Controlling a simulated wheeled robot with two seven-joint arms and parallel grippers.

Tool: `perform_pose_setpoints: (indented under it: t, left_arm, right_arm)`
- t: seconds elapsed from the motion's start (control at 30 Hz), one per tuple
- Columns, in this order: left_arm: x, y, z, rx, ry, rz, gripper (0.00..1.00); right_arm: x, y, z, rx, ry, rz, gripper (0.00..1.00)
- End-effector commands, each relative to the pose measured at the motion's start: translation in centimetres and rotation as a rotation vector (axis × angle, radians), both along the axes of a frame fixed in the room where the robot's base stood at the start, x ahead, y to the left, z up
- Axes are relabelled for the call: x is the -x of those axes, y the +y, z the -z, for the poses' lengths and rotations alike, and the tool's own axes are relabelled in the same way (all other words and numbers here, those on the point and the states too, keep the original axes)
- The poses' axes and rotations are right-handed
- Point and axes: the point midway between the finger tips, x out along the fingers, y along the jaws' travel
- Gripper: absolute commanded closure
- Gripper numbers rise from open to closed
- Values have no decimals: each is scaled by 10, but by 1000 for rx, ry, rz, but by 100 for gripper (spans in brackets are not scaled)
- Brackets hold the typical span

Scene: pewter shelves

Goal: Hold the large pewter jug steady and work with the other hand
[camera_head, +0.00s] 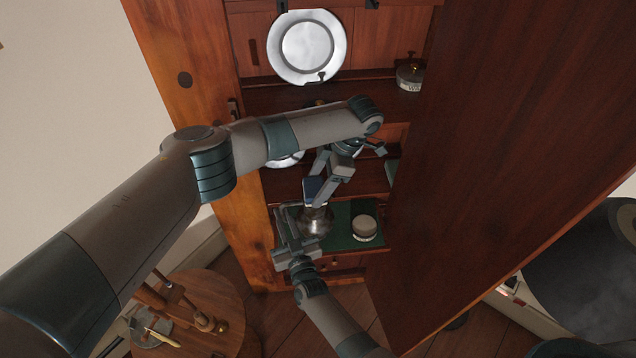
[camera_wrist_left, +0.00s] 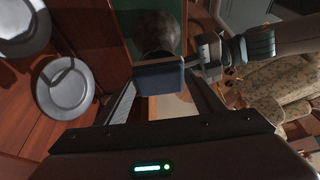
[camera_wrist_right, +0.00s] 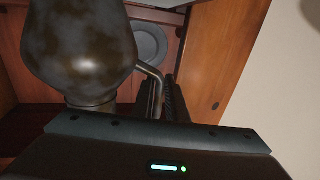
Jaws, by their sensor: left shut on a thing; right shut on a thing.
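The large pewter jug (camera_head: 317,222) stands on the green-covered lower shelf (camera_head: 342,238); its round body shows dark blotches in the right wrist view (camera_wrist_right: 80,45). My right gripper (camera_head: 290,232) is at its left side, shut on the jug's thin curved handle (camera_wrist_right: 150,74). My left gripper (camera_head: 322,186) reaches down from above and is shut on a blue-grey block (camera_wrist_left: 160,78), perhaps a pad. The block (camera_head: 312,190) is right by the jug's upper part; I cannot tell if they touch. In the left wrist view the block partly covers the jug (camera_wrist_left: 157,32).
A pale round tin (camera_head: 364,226) stands right of the jug. Plates (camera_head: 307,47) and a knobbed jar (camera_head: 410,76) are on upper shelves. A large wooden panel (camera_head: 500,150) closes off the right. A round wooden table (camera_head: 215,290) with small tools stands lower left.

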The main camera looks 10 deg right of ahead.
Motion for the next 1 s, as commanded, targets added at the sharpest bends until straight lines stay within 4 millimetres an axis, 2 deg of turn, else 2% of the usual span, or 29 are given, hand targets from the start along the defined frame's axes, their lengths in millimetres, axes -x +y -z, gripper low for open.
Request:
perform_pose_setpoints:
  t: [1.0]
  left_arm:
    - [0,0,11,1,0,0,56]
  right_arm:
    - [0,1,0,-3,1,0,100]
